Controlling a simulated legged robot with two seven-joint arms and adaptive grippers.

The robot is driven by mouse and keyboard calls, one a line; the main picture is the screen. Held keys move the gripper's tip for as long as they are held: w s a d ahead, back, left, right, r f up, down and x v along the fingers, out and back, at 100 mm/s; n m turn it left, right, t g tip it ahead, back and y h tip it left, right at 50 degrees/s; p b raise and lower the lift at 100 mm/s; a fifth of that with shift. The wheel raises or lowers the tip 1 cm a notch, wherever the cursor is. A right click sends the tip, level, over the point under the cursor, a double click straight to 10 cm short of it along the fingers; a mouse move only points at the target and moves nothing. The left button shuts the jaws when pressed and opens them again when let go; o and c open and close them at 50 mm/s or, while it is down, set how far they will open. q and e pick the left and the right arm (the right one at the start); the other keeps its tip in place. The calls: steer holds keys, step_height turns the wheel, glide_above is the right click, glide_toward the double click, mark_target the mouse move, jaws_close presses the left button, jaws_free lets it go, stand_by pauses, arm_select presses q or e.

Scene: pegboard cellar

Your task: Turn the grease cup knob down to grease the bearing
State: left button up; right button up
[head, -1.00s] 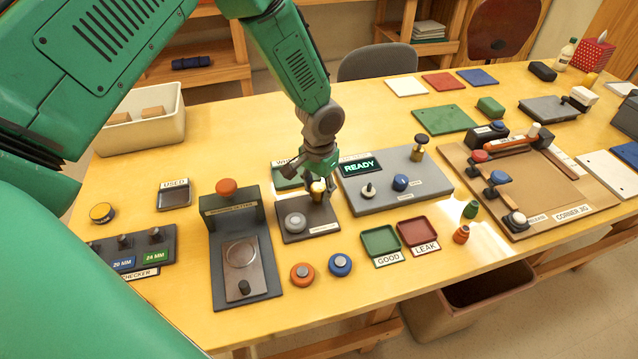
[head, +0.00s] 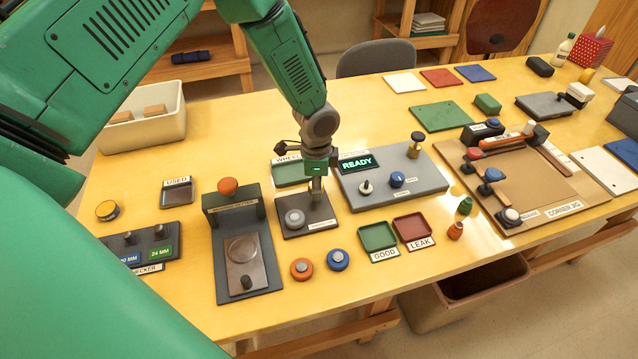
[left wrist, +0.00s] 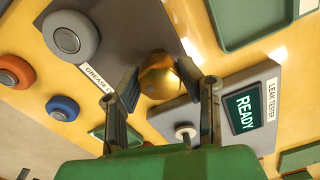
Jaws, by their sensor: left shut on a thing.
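The brass grease cup knob (left wrist: 160,76) shows in the left wrist view between the two dark fingers of my left gripper (left wrist: 163,92). The fingers are shut on its sides. In the head view my left gripper (head: 317,192) points straight down over the dark grease cup base (head: 325,212), and it hides the knob. My right gripper is not in view.
The leak tester (head: 410,185) with its READY screen stands close to the right of the gripper. A press-like fixture (head: 228,270) with an orange knob stands to the left. An orange bearing (head: 301,268) and a blue bearing (head: 338,260) lie in front, near green and red trays.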

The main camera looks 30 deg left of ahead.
arm_select(q)
steer(key=m, duration=0.3)
steer(key=shift+a+r+m+p, duration=0.15)
steer(key=shift+a+m+p, duration=0.1)
steer(key=shift+m+p, duration=0.05)
steer(key=m, duration=0.3)
steer(key=shift+w+m, duration=0.1)
steer(key=shift+m, duration=0.2)
steer(key=m, duration=0.4)
steer(key=shift+w+a+r+p, duration=0.1)
steer(key=shift+r+p, duration=0.05)
steer(key=shift+p, duration=0.25)
steer(key=shift+m, duration=1.4)
steer(key=o, duration=1.1)
steer(key=shift+c, duration=0.2)
steer(key=shift+o, duration=0.3)
